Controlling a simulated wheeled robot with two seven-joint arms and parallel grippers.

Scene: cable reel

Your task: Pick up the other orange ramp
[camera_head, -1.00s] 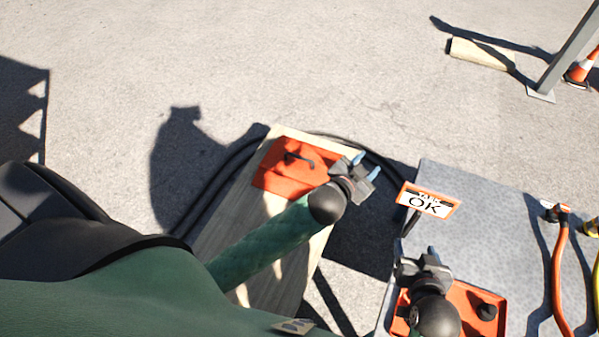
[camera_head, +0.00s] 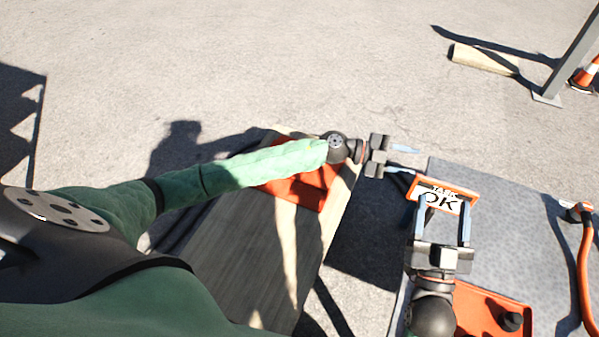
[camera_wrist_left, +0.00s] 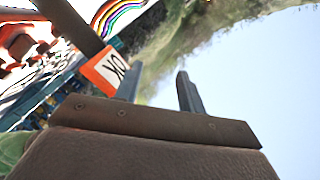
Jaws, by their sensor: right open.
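One flat orange piece (camera_head: 312,190) lies on the wooden board, partly hidden by my left arm. A second orange piece (camera_head: 480,298) with a black knob lies on the grey mat at the lower right, partly hidden by my right wrist. I cannot tell which is the ramp meant. My left gripper (camera_head: 404,160) is open and empty, past the board's right edge; its two fingers stand apart in the left wrist view (camera_wrist_left: 158,88). My right gripper (camera_head: 438,222) is open, with its fingers overlapping both sides of the orange-framed OK sign (camera_head: 441,193); contact is unclear.
A post (camera_head: 570,55) and a traffic cone (camera_head: 586,76) stand at the far right.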

